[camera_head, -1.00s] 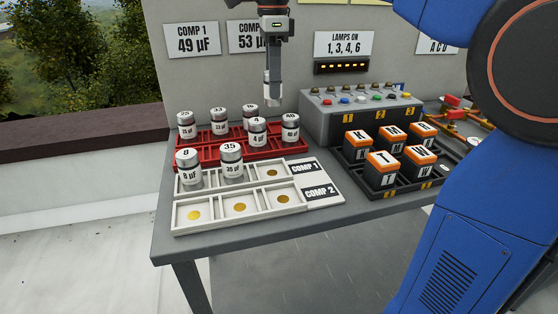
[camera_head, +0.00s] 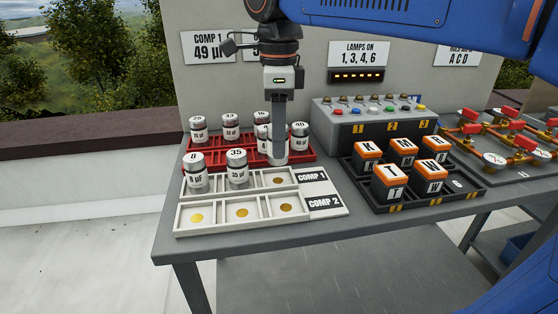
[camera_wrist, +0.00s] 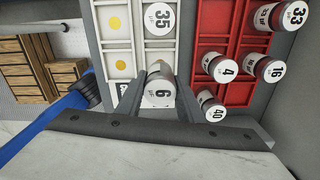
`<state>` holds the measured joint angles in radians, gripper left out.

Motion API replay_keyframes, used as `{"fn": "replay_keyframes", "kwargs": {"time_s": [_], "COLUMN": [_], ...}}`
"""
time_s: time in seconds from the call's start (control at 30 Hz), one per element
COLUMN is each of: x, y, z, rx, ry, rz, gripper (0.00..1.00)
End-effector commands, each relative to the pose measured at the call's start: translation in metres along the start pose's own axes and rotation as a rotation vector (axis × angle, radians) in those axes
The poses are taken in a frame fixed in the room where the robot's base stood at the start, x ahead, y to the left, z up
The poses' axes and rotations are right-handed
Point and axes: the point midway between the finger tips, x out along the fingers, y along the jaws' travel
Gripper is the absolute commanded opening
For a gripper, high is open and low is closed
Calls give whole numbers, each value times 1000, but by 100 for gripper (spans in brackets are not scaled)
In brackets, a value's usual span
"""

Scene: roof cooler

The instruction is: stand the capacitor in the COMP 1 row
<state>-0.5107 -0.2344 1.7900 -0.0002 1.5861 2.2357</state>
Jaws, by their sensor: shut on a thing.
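My gripper (camera_head: 279,158) is shut on a small silver-and-white capacitor marked 6 µF, which shows between the fingers in the wrist view (camera_wrist: 159,98). In the head view the near finger covers most of it. It hangs above the far right end of the white COMP 1 row (camera_head: 312,176). That row holds the 8 µF capacitor (camera_head: 196,175) on the left and the 35 µF capacitor (camera_head: 237,170) in the middle, both upright. The right compartment is empty, its gold disc (camera_head: 279,181) visible below the gripper.
A red rack (camera_head: 215,158) with several capacitors stands close behind; the 40 capacitor (camera_head: 301,138) is beside my gripper. The COMP 2 row (camera_head: 325,205) in front is empty. A black tray of orange-topped blocks (camera_head: 392,170) and a control box (camera_head: 330,125) stand right.

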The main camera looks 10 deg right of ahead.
Motion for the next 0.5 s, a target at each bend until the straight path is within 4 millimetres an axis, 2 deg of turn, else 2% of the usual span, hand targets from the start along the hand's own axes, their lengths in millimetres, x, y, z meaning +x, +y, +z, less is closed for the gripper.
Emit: {"fn": "replay_keyframes", "kwargs": {"time_s": [0.27,0.5], "x": [19,48], "y": [0,0], "z": [0,0], "rx": [0,0], "ry": [0,0], "rz": [1,0], "gripper": [9,9]}}
